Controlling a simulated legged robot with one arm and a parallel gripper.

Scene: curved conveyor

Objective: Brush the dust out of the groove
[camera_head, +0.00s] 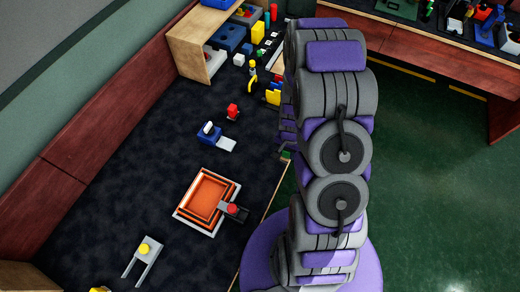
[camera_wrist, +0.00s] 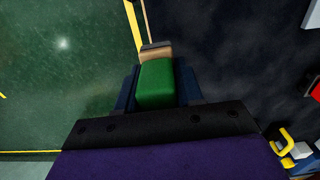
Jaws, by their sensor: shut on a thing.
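My gripper (camera_wrist: 158,72) shows in the wrist view with its two dark blue fingers shut on a green block-like handle (camera_wrist: 156,87). A tan part and a grey edge show at the far end of the handle, so it looks like a brush. In the head view my arm hides most of the gripper; a small green bit shows at the arm's left edge. A square orange tray (camera_head: 204,196) with a pale frame and dark inner lines lies on the dark table, apart from the gripper. I cannot make out a groove or dust for certain.
On the dark tabletop (camera_head: 130,170) stand a blue device (camera_head: 213,137), a small red thing (camera_head: 233,111) and a grey fork-shaped piece with a yellow knob (camera_head: 143,256). A wooden shelf box (camera_head: 190,60) and several blocks crowd the back. Green floor (camera_head: 440,200) lies to the right.

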